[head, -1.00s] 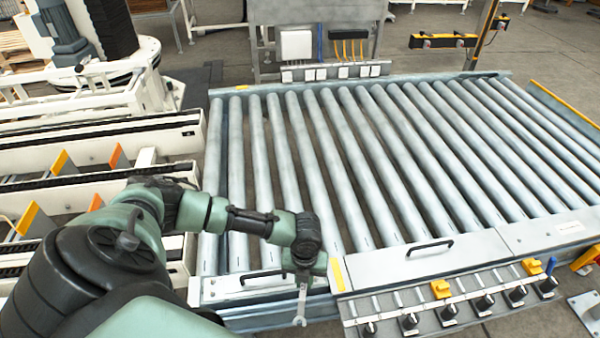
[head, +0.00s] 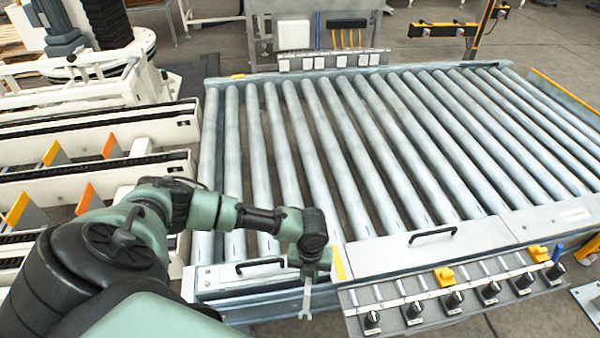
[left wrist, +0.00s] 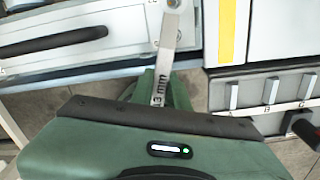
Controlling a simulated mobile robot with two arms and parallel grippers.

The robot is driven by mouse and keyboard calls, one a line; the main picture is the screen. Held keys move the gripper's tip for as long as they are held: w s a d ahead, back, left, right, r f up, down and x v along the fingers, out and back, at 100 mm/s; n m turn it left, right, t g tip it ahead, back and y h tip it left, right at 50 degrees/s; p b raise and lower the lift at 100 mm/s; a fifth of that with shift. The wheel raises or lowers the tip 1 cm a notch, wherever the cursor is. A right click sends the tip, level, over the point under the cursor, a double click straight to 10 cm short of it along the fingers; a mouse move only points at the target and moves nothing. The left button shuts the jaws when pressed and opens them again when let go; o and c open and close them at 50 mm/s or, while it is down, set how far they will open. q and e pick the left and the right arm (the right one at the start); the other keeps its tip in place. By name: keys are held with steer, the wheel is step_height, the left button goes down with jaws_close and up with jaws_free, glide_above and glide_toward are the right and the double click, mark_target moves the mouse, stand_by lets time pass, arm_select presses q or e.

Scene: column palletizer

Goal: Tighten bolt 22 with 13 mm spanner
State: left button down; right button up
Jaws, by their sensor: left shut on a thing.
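My left gripper (head: 309,268) is shut on the 13 mm spanner (head: 306,300), whose open end hangs down in the head view, in front of the conveyor's front edge. In the left wrist view the spanner (left wrist: 161,78) sticks out past the gripper, and "13 mm" is readable on its shank. Its far end is at the grey front panel of the conveyor, near a small bolt-like round spot; I cannot tell whether it touches. Bolt 22 cannot be made out by its label. My right gripper is not in view.
The roller conveyor (head: 330,150) fills the middle. A black handle (head: 260,266) and a yellow stripe (head: 338,262) are on its front cover, close to the gripper. A panel of black knobs (head: 412,310) juts out at right. White chain conveyors (head: 95,131) stand at left.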

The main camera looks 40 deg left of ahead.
arm_select(q)
steer(key=w+d+n, duration=0.1)
steer(key=n, duration=0.1)
steer(key=w+d+n+p, duration=0.1)
steer(key=w+n, duration=0.1)
steer(key=w+d+n, duration=0.1)
steer(key=n, duration=0.2)
steer(key=shift+w+d, duration=0.15)
steer(key=shift+d, duration=0.2)
steer(key=shift+w+d+n+p, duration=0.2)
steer(key=shift+w+n+p, duration=0.1)
steer(key=shift+w+n, duration=0.55)
steer(key=shift+s, duration=0.15)
steer(key=shift+f, duration=0.2)
steer(key=shift+f, duration=0.2)
stand_by(0.6)
steer(key=shift+f+b, duration=0.3)
steer(key=shift+f, duration=0.4)
stand_by(0.6)
steer(key=shift+s, duration=0.1)
stand_by(0.5)
